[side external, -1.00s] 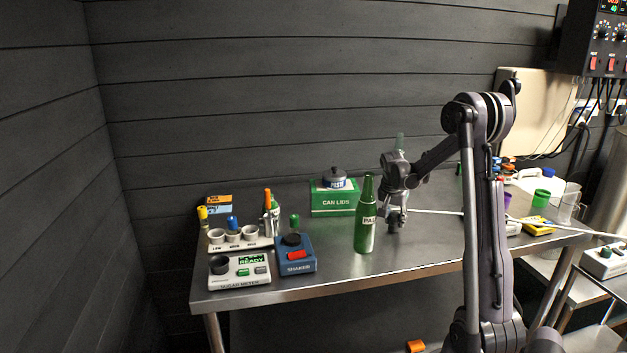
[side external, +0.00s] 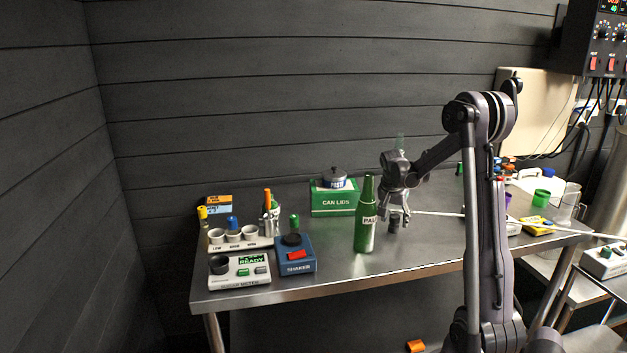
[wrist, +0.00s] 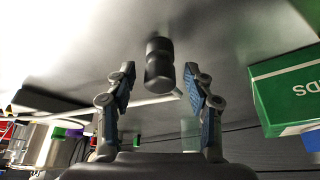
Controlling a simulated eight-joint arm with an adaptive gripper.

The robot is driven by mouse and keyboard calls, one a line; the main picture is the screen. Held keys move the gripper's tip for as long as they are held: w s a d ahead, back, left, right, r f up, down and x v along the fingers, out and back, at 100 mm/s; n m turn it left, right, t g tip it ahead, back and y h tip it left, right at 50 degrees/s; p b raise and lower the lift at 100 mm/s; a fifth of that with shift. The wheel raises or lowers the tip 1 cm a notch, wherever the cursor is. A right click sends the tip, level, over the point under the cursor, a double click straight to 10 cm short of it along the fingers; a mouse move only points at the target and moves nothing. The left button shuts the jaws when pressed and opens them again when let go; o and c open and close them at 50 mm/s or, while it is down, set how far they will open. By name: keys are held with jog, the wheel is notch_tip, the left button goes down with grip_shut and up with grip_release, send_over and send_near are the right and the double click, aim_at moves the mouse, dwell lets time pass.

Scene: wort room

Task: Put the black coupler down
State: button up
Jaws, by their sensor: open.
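The black coupler (side external: 393,226) is a small dark cylinder on the steel table, just right of the green bottle. In the wrist view the coupler (wrist: 159,66) shows whole, between and a little beyond my fingers. My gripper (side external: 396,213) is open just above the table, its fingers spread either side of the coupler. In the wrist view my gripper (wrist: 160,72) has a visible gap between each finger and the coupler, and nothing is held.
The green bottle (side external: 364,225) stands close left of my gripper. The green can lids box (side external: 334,198) is behind it. The blue shaker (side external: 295,258) and a sugar meter (side external: 240,272) are farther left. A thin white line (side external: 438,213) runs right from near my gripper.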

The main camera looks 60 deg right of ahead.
jog(key=v, duration=1.1)
jog(key=shift+r, duration=0.2)
